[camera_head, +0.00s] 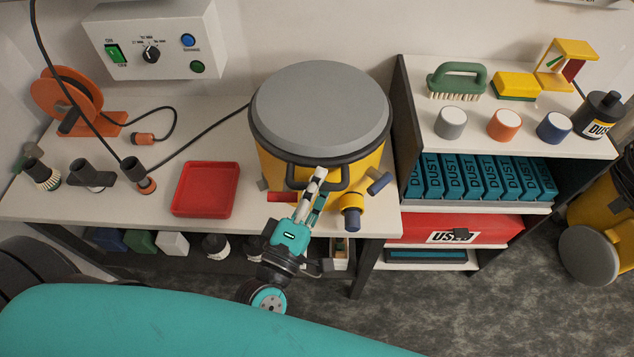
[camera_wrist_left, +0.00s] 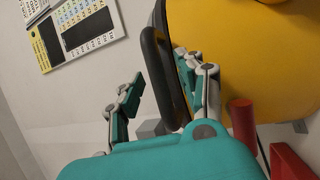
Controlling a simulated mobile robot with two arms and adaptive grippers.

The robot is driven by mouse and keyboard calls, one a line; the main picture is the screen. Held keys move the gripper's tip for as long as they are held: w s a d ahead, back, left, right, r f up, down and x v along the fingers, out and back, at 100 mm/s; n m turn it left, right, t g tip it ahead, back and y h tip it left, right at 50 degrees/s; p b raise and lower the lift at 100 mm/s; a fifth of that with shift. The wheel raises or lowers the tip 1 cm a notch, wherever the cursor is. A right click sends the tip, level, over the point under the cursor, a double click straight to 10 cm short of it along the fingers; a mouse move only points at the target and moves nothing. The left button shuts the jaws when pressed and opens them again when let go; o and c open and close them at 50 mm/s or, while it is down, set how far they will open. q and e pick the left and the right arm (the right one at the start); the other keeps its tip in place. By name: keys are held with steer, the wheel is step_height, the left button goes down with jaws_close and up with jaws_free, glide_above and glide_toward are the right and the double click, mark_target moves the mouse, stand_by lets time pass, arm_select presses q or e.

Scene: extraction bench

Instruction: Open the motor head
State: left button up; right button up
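The motor head (camera_head: 320,105) is a round grey lid with a dark rim, sitting on the yellow drum (camera_head: 275,175) of the extractor on the bench. A black bar handle (camera_head: 334,184) sticks out from its front. The handle also shows in the left wrist view (camera_wrist_left: 152,62), beside the yellow body (camera_wrist_left: 235,60). My left gripper (camera_head: 316,182) is at the handle. In the wrist view its fingers (camera_wrist_left: 162,82) stand apart, with the handle between them. I cannot tell whether either finger touches it. My right gripper is not in view.
A red tray (camera_head: 206,189) lies left of the drum. A yellow-and-blue fitting (camera_head: 352,212) and a red latch-like piece (camera_head: 281,197) sit at the drum's front. An orange cable reel (camera_head: 68,100) is far left. A shelf (camera_head: 500,125) with brushes and jars stands close on the right.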

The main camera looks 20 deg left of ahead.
arm_select(q)
steer(key=shift+c, duration=0.5)
jaws_close()
steer(key=shift+r, duration=0.1)
